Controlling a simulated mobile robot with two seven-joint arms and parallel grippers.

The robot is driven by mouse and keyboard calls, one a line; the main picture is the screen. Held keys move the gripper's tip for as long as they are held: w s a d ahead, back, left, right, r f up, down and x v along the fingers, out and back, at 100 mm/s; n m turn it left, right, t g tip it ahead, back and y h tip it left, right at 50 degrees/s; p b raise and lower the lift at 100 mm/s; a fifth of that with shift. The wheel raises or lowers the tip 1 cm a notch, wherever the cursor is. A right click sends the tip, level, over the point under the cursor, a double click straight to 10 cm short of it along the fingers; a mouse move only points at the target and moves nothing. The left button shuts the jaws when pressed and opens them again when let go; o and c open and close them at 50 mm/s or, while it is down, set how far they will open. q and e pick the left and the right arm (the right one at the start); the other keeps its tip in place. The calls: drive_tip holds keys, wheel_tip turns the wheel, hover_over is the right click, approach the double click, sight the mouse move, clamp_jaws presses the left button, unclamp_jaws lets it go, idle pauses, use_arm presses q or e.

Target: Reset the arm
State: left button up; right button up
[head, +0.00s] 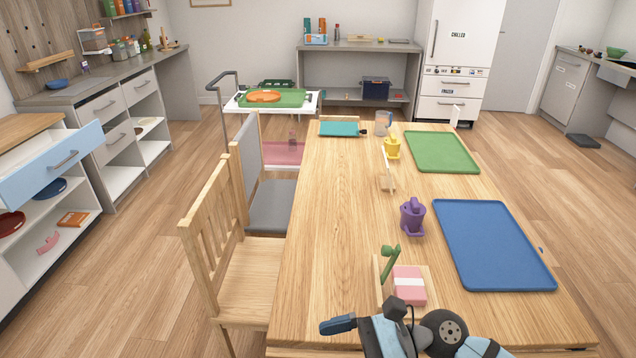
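One of my arms (445,332), black and light blue, enters at the bottom right over the near end of the wooden table (330,215). It appears to be my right arm. Its gripper end (365,325) points left, with a dark blue finger at the far left. The finger gap is not clear, and I see nothing held. Just beyond the arm, a pink and white block (409,287) sits by a small wooden stand with a green crank-like handle (390,262); the arm partly hides the area in front. My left gripper is out of view.
A purple cup-like item (412,217), a yellow one (391,148), a blue tray (492,245) and a green tray (441,152) lie on the table. Wooden chairs (215,240) line its left side. The table's left strip is mostly clear. An open drawer (55,165) juts out at left.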

drive_tip(key=w+d+f+m+t+h, duration=0.1)
drive_tip(key=w+d+m+t+h, duration=0.15)
drive_tip(key=m+t, duration=1.1)
drive_tip(key=w+d+f+m+t+h, duration=0.1)
drive_tip(key=w+d+m+t, duration=0.4)
drive_tip(key=m, duration=1.5)
drive_tip(key=s+d+f+m+g+h, duration=0.2)
drive_tip(key=s+d+f+m+h, duration=0.3)
drive_tip(key=f+m, duration=0.5)
drive_tip(key=s+d+f+m+g+h, duration=0.3)
drive_tip(key=s+f+m+h, duration=0.3)
drive_tip(key=f+m, duration=0.4)
use_arm(q)
wheel_tip(320, 180, up, 14)
drive_tip(key=s+p, duration=0.1)
drive_tip(key=p, duration=1.6)
drive_tip(key=shift+s+a+p, duration=0.2)
drive_tip(key=shift+a+p, duration=0.1)
drive_tip(key=shift+a, duration=0.15)
use_arm(e)
wheel_tip(320, 180, up, 15)
drive_tip(key=s+y, duration=0.1)
drive_tip(key=s, duration=0.1)
drive_tip(key=shift+d+m, duration=0.45)
use_arm(q)
drive_tip(key=shift+d+r, duration=0.1)
use_arm(e)
drive_tip(key=shift+f, duration=0.1)
